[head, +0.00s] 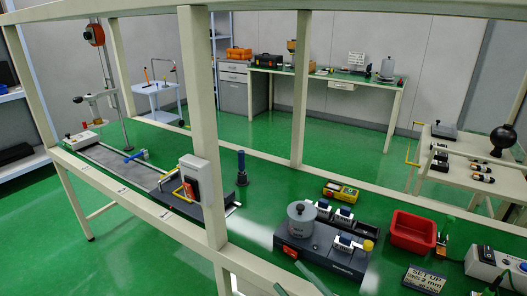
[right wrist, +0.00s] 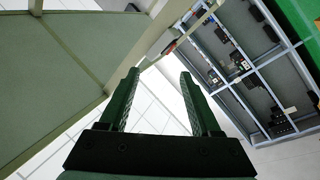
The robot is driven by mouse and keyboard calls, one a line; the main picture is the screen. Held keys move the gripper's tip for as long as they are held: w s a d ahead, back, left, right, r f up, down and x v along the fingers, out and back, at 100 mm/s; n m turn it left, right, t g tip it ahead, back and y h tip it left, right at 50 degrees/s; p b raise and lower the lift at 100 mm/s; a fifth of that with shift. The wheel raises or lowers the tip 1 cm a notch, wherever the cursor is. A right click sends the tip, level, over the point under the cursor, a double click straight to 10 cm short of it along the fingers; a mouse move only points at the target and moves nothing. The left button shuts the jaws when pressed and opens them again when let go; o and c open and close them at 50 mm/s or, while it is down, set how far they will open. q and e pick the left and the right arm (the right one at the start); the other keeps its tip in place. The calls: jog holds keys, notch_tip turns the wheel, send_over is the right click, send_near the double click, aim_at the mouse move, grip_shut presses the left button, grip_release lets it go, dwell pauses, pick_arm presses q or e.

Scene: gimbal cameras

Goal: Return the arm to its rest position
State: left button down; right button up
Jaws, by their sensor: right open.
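My right gripper (head: 297,281) shows only at the bottom edge of the head view, as two grey-green fingertips in front of the dark device base. In the right wrist view its two dark green fingers (right wrist: 160,100) stand apart with nothing between them. Past the fingers are a pale tiled surface, a large grey-green panel on the left and a shelf rack on the right. The rest of the right arm is hidden in the head view. My left gripper is not in view.
A dark base (head: 320,256) with a grey weight stands on the green bench, beside a red bin (head: 412,232) and a "SET UP 2 mm" sign (head: 424,279). A cream frame post (head: 205,120) rises at the left. A shelf rack (right wrist: 235,70) shows in the wrist view.

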jog(key=s+d+f+m+g+h, duration=0.2)
jog(key=s+d+f+m+h, duration=0.1)
jog(key=f, duration=0.4)
jog(key=s+d+f+m+g+h, duration=0.2)
jog(key=s+d+f+m+h, duration=0.2)
jog(key=s+f, duration=0.4)
jog(key=s+d+f+m+g+h, duration=0.2)
jog(key=s+d+f+m+h, duration=0.1)
jog(key=f, duration=0.5)
jog(key=s+m+h, duration=0.1)
jog(key=s+m, duration=0.1)
jog(key=m, duration=0.1)
jog(key=shift+s+d+f+p, duration=0.15)
jog(key=shift+s+f+p, duration=0.15)
jog(key=shift+s, duration=0.1)
